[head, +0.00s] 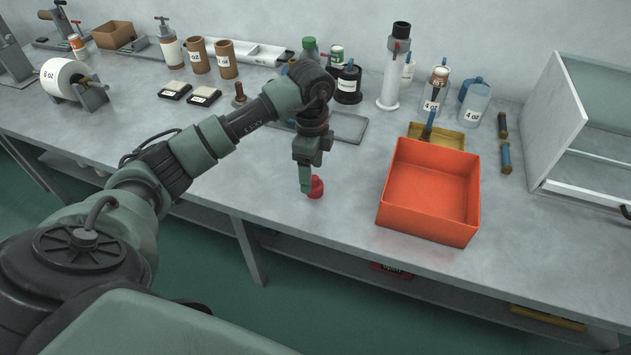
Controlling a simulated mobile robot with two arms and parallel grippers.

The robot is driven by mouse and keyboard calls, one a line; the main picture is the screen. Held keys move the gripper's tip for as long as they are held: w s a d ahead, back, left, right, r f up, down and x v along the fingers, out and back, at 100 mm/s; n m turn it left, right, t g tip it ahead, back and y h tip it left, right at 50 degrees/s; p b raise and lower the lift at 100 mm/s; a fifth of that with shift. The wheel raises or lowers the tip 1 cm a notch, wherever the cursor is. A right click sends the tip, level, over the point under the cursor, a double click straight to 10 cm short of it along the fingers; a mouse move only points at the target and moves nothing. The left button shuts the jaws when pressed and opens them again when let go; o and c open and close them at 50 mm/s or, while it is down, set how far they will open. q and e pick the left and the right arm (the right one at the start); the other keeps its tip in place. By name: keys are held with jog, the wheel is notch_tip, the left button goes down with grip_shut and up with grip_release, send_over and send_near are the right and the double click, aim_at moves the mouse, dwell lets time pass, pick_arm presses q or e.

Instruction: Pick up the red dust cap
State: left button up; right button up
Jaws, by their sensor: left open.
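The red dust cap (316,188) sits on the grey workbench near its front edge, left of the orange bin. My left gripper (308,182) points down right at the cap, and its near finger hides the cap's left side. The gripper is open. I cannot tell whether a finger touches the cap. My right gripper is not in the head view.
An orange open bin (432,192) stands right of the cap, with a yellow tray (450,137) behind it. A grey tray (348,127) lies behind my gripper. Bottles and cups line the back. The bench (260,200) is clear left of the cap.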

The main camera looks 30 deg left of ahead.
pick_arm(q)
jog(key=f, duration=0.1)
jog(key=f+p, duration=0.1)
jog(key=shift+w+d+f, duration=0.15)
jog(key=shift+w+f, duration=0.15)
jog(key=shift+f, duration=0.85)
jog(key=c, duration=1.4)
jog(key=shift+c, duration=0.2)
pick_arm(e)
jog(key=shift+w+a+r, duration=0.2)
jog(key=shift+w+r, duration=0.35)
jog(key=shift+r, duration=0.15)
pick_arm(q)
jog(key=shift+r, duration=0.1)
jog(key=shift+w+r, duration=0.1)
jog(key=shift+r, duration=0.15)
notch_tip(320, 180, up, 12)
jog(key=b, duration=0.2)
notch_tip(320, 180, up, 7)
jog(key=p, duration=0.2)
send_over(315, 177)
jog(key=shift+r, duration=0.15)
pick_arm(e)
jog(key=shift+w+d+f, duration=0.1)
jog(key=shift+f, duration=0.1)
